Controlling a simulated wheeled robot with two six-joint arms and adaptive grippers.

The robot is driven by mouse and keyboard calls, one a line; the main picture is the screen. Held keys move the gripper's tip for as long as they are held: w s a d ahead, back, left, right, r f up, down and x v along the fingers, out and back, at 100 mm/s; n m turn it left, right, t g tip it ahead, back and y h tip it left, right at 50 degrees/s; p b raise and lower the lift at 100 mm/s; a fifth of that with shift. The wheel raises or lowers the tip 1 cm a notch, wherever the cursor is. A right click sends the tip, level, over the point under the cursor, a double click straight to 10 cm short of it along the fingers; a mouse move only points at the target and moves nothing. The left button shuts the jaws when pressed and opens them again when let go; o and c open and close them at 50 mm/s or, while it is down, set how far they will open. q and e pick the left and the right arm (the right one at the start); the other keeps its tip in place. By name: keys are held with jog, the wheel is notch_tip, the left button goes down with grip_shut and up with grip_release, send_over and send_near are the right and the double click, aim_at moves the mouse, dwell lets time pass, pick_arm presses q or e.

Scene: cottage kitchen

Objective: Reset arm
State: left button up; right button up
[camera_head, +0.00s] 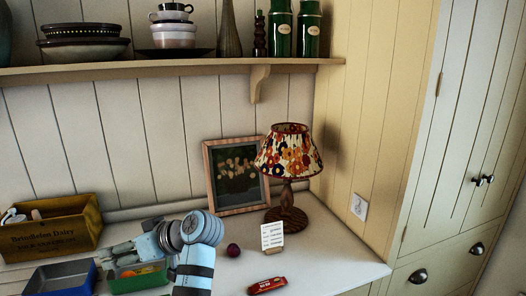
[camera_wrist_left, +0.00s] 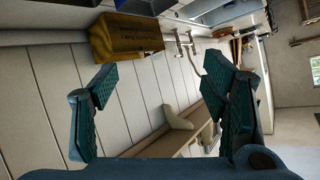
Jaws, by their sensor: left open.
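My left arm reaches up from the bottom of the head view and bends left over the counter. My left gripper (camera_head: 118,253) is near the green tray (camera_head: 140,283) and partly hides it. In the left wrist view the left gripper (camera_wrist_left: 163,72) has its two teal fingers wide apart, with nothing between them. My right gripper is in neither view.
A wooden dairy crate (camera_head: 50,233) and blue tray (camera_head: 60,278) are at left. A purple round item (camera_head: 233,250), red packet (camera_head: 268,285), note card (camera_head: 272,235), lamp (camera_head: 288,155) and framed picture (camera_head: 236,175) are right of my arm. A shelf (camera_head: 190,67) runs above.

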pick_arm(q)
jog(key=s+a+f+m+h, duration=0.1)
jog(key=s+f+m+h, duration=0.1)
jog(key=s+f, duration=0.45)
jog(key=s+f+m+h, duration=0.2)
jog(key=s+f, duration=0.1)
jog(key=f, duration=0.6)
jog(key=s+a+f+m+h, duration=0.15)
jog(key=s+f, duration=0.25)
jog(key=f, duration=0.4)
jog(key=s+d+f+m+h, duration=0.2)
jog(key=s+d+m+h, duration=0.15)
jog(key=s, duration=0.55)
jog(key=s+d+f+m+h, duration=0.2)
jog(key=s+d+f+m, duration=0.15)
jog(key=s, duration=0.65)
notch_tip(320, 180, down, 22)
jog(key=b, duration=0.5)
jog(key=s+a+f+g+b, duration=0.1)
jog(key=s+f+b, duration=0.4)
jog(key=s+f, duration=1)
notch_tip(320, 180, down, 5)
jog(key=shift+s+a+r+g, duration=0.15)
jog(key=shift+s+g, duration=0.15)
jog(key=shift+g, duration=0.1)
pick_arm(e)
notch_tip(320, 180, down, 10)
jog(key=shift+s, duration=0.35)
